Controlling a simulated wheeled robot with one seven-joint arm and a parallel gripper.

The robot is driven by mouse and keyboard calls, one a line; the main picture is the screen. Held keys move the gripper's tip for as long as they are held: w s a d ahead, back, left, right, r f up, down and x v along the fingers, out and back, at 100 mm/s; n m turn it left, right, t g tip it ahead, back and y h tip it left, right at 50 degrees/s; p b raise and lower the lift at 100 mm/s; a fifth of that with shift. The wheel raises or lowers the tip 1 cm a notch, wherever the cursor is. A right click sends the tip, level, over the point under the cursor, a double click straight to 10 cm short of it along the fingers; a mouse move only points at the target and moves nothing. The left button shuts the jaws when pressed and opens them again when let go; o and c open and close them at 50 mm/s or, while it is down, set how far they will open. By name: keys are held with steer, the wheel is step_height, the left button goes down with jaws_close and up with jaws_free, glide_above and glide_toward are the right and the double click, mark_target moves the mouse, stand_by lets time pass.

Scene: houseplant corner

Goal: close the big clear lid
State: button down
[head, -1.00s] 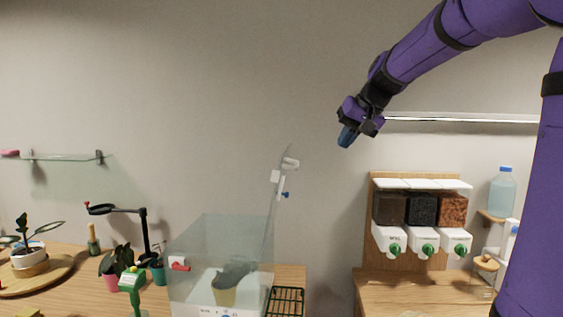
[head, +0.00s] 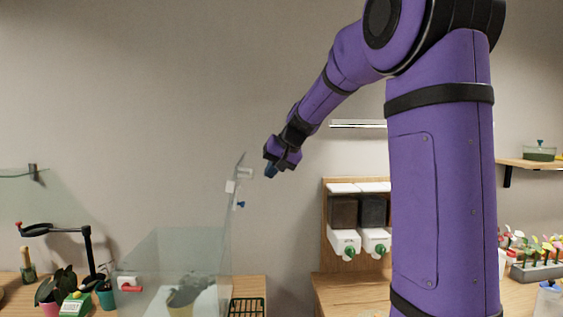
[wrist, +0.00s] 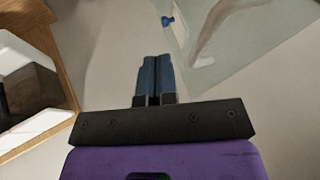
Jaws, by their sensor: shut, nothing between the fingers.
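The big clear lid (head: 233,208) stands open, nearly upright, at the right side of a clear box (head: 173,258) on the wooden counter. White fittings and a small blue knob (head: 240,205) sit on its upper part. My gripper (head: 271,171) is shut and empty, just right of the lid's top in the head view. I cannot tell whether they touch. In the wrist view my shut blue fingers (wrist: 155,72) point up the picture. The lid (wrist: 255,30) shows as a clear pane at upper right, its knob (wrist: 168,21) just beyond the fingertips.
A potted plant (head: 183,297) is inside the box, seen through its wall. A dark wire rack (head: 247,307) lies to its right. Dispensers on a wooden stand (head: 345,241) are farther right, partly behind my arm. Small pots (head: 104,297) stand at the left.

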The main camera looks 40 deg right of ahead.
steer(key=shift+w+a+r, duration=0.1)
steer(key=shift+w+a, duration=0.25)
steer(key=shift+a, duration=0.25)
steer(key=shift+w+a, duration=0.35)
steer(key=shift+a, duration=0.2)
